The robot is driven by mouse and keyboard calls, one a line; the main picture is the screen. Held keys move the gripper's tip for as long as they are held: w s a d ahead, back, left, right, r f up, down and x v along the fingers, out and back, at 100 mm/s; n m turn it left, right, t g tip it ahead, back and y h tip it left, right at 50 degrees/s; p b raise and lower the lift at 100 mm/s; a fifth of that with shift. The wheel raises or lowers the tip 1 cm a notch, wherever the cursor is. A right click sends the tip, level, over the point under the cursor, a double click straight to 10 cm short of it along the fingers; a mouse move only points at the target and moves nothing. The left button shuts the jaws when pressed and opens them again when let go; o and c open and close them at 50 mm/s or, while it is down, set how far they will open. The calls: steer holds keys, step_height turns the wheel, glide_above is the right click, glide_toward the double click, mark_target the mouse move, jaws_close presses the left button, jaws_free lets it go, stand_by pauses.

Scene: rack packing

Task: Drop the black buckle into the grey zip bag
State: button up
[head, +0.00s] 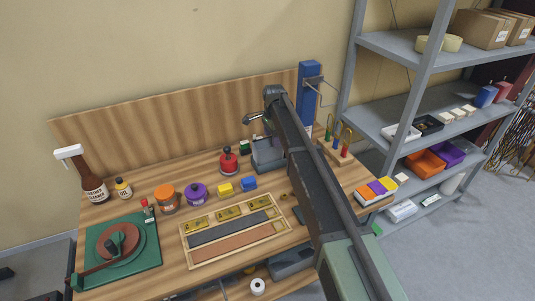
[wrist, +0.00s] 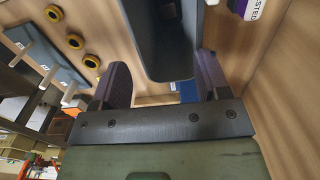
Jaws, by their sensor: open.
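My gripper (wrist: 162,66) is open, its two dark fingers apart in the wrist view. A dark grey, open-topped holder (wrist: 150,45) shows between and beyond the fingers. I cannot tell whether it is the grey zip bag, and no contact with the fingers is clear. Something dim lies inside it, too unclear to name. In the head view my arm hides part of the bench, and the fingertips cannot be made out. A small dark piece (head: 285,197) lies beside the arm near the wooden tray; I cannot tell whether it is the black buckle.
A blue post (head: 309,85) stands behind my arm. A grey shelf rack (head: 372,116) is at the right.

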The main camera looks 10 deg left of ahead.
step_height(320, 180, up, 10)
steer(key=p, duration=0.9)
steer(key=s+d+f+n+b, duration=0.3)
steer(key=s+d, duration=0.5)
steer(key=s, duration=0.5)
steer(key=s+d+f+n+b, duration=0.4)
steer(key=s+d, duration=0.4)
steer(key=s, duration=0.4)
steer(key=s+d+f+n+b, duration=0.3)
steer(key=s+d+n, duration=0.2)
steer(key=s, duration=0.8)
steer(key=d, duration=0.3)
steer(key=shift+s+d+f+b, duration=0.15)
steer(key=shift+s+f+b, duration=0.15)
